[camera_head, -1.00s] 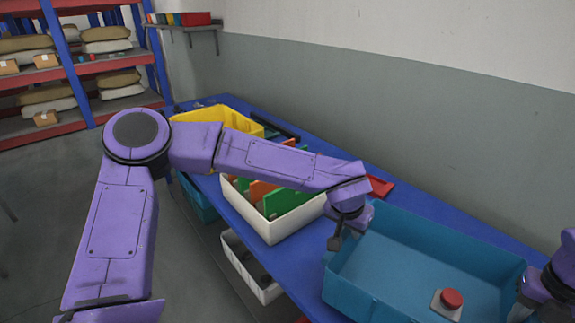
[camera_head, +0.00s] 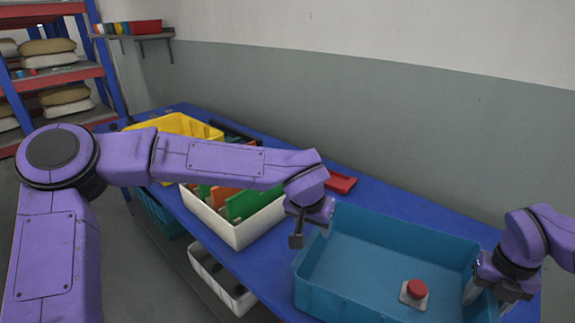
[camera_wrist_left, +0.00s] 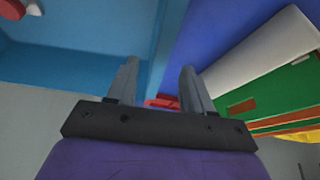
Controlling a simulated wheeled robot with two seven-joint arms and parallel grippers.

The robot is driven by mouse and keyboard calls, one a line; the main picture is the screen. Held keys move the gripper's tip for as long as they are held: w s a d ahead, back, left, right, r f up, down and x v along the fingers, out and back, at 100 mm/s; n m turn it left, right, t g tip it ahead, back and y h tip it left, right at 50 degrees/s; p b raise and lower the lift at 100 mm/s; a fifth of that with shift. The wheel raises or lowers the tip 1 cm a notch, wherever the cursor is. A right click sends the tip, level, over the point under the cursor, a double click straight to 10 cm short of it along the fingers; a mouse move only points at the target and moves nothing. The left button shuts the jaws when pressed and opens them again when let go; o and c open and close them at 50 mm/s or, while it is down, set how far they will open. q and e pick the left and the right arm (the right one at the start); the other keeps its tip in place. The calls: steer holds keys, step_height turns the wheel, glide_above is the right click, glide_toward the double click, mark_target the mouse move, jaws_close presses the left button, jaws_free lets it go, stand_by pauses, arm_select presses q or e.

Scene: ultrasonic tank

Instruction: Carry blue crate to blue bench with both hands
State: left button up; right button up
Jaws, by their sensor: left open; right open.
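The blue crate (camera_head: 388,245) stands on the blue bench (camera_head: 385,194), with a red button on a grey base (camera_head: 414,292) inside it. My left gripper (camera_head: 297,240) is open at the crate's left wall, pointing down. In the left wrist view the open fingers (camera_wrist_left: 158,85) are near the crate's wall (camera_wrist_left: 90,65), with the bench (camera_wrist_left: 215,40) beyond it. Whether the fingers touch the wall cannot be told. My right gripper (camera_head: 490,290) is at the crate's right wall, open, its fingers partly hidden.
A white bin with green and orange dividers (camera_head: 238,232) stands left of the crate, close to my left gripper. A yellow bin (camera_head: 180,124) and a red tray (camera_head: 341,182) are further back on the bench. A white bin (camera_head: 215,280) sits below. A wall runs behind.

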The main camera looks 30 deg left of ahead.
steer(key=shift+r, duration=0.1)
step_height(320, 180, up, 12)
steer(key=shift+f, duration=0.1)
arm_select(q)
steer(key=v, duration=0.7)
steer(key=shift+s+r, duration=0.2)
steer(key=shift+r, duration=0.05)
arm_select(e)
steer(key=shift+s, duration=0.1)
